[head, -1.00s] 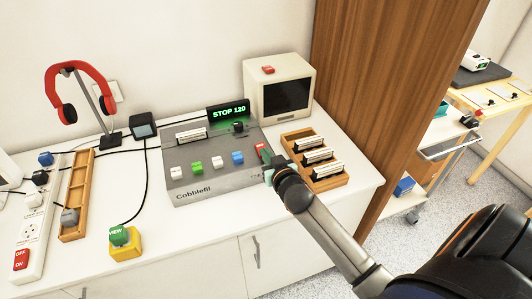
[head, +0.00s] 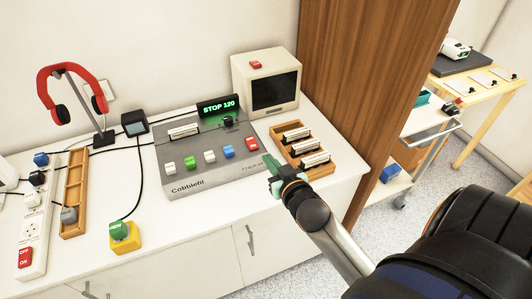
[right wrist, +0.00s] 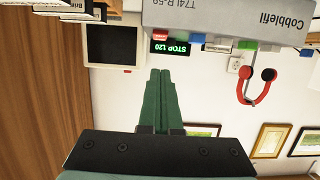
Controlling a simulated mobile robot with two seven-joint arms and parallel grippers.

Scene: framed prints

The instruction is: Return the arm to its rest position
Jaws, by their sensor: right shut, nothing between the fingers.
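My right gripper (head: 270,162) is shut and empty, its green fingers pressed together. In the head view it is just right of the grey Cobblefil console (head: 212,185), near the front right corner, with the red button (head: 251,144) clear of it. In the right wrist view the shut green fingers (right wrist: 160,98) fill the middle, and the console (right wrist: 230,18) appears upside down above them. The right arm reaches in from the lower right. My left gripper does not show.
A wooden rack (head: 278,136) with several cartridges stands close beyond the gripper. A beige monitor (head: 266,85) and a display reading STOP 120 (head: 218,105) stand behind. A yellow box with a green button (head: 125,240) and a headphone stand (head: 104,138) are left. Floor (head: 400,228) shows at right.

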